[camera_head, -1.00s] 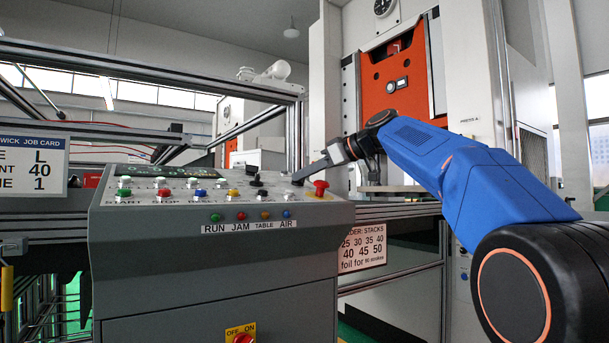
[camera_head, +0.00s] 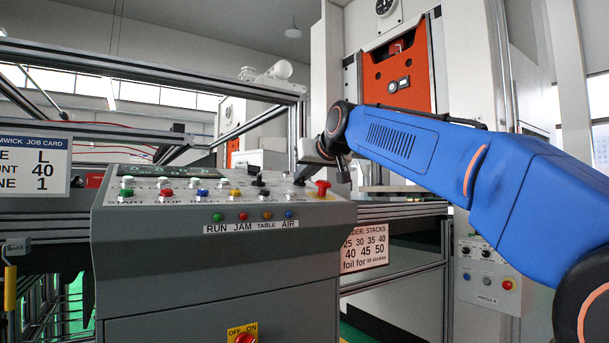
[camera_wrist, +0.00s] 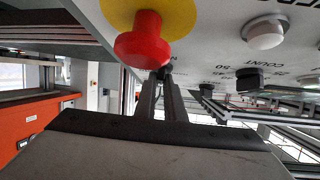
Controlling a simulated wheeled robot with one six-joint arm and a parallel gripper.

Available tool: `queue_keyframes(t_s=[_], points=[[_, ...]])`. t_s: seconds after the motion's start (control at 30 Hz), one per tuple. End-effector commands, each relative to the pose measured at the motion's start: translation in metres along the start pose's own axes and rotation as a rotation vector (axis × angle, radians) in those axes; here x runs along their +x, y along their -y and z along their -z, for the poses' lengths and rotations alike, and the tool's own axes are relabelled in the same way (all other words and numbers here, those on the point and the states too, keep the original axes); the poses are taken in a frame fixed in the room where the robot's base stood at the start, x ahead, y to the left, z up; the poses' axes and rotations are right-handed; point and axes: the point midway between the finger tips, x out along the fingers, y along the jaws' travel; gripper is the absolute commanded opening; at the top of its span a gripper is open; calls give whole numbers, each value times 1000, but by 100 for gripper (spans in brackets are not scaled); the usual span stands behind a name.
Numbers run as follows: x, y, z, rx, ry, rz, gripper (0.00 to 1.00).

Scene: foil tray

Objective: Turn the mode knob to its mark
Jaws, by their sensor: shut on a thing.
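My gripper (camera_head: 302,178) is at the right end of the grey control panel (camera_head: 150,245), just left of the red mushroom button. In the wrist view my gripper (camera_wrist: 165,80) has its two fingers close together, shut on a small dark knob (camera_wrist: 165,73), which I take as the mode knob. Most of that knob is hidden by the fingers, and its pointer and mark cannot be read. In the head view the knob is hidden behind my gripper. The job card (camera_head: 38,165) at left shows L, 40 and 1, its row names partly cut off.
The red mushroom button (camera_wrist: 143,45) on its yellow disc is very near my fingers. A black count knob (camera_wrist: 249,79) and a white button (camera_wrist: 265,36) are to the right. Several coloured buttons line the panel. A rail frame (camera_head: 150,75) stands behind.

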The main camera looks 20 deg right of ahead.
Motion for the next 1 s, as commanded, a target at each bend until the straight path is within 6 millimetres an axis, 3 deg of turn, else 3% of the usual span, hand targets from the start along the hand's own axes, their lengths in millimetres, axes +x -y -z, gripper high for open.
queue_keyframes(t_s=[0.6, 1.0], points=[[2, 7, 0, 203, 3, -276, 0], [2, 7, 0, 270, 4, -365, 0]])
